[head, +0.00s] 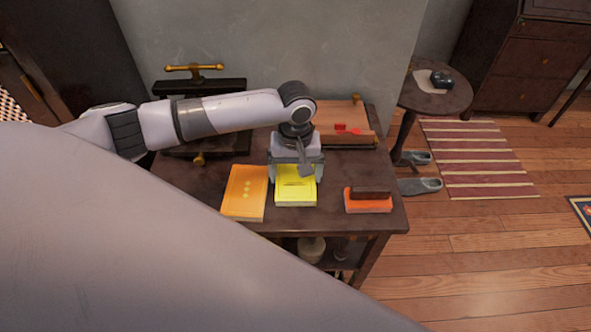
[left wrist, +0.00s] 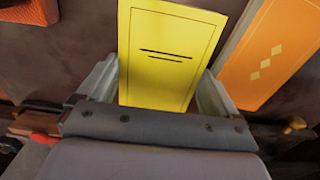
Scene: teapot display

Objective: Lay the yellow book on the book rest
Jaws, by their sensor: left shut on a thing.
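The yellow book (head: 296,192) lies on the dark wooden table, with two dark lines on its cover; it fills the middle of the left wrist view (left wrist: 168,55). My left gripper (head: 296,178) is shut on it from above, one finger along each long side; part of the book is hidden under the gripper. The book rest (head: 345,142) appears to be the sloped wooden stand at the back right of the table, with a ledge along its front and a small red item on it. My right gripper is not in view.
An orange book (head: 245,192) lies close to the left of the yellow one. A red-orange block with a dark brown top (head: 368,200) sits at the right front. A dark press with brass handles (head: 200,86) stands at the back left. Bare table lies right of the yellow book.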

